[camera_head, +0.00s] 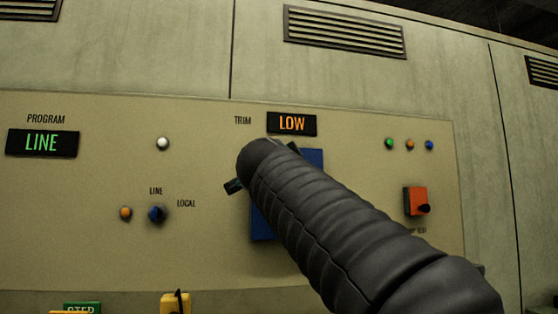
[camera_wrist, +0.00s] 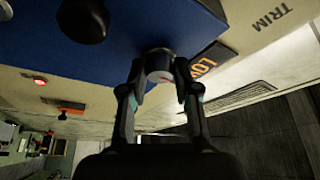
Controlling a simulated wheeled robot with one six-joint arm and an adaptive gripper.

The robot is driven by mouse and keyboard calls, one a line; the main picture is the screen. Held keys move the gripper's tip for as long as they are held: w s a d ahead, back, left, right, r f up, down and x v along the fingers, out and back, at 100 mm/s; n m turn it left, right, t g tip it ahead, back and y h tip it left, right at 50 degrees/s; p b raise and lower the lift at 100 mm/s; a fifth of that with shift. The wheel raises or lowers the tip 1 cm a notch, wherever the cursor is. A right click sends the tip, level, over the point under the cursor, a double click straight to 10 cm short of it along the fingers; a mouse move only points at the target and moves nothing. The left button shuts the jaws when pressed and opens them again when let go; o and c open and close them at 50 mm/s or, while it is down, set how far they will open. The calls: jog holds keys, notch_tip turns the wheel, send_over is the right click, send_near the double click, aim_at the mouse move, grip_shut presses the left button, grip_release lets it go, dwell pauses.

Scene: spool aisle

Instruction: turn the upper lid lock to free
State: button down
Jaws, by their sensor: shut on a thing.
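The blue lid (camera_head: 263,226) is on the beige panel in the head view, largely hidden behind my arm. In the wrist view the blue lid (camera_wrist: 110,52) fills the upper left. My gripper (camera_wrist: 161,82) is shut on this lock, one finger on each side. A black round knob (camera_wrist: 83,20) is farther along the lid, apart from my gripper. The head view hides the lock; which position it points to cannot be told.
The LOW display (camera_head: 292,124) is just above the lid. An orange switch block (camera_head: 415,201) is to the right, and a black LINE/LOCAL selector (camera_head: 158,214) to the left. A green LINE display (camera_head: 42,143) is far left. The panel between selector and lid is bare.

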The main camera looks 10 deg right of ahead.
dwell(0.3)
jog(key=c, duration=0.8)
grip_release()
jog(key=shift+c, duration=0.2)
jog(key=v, duration=1.2)
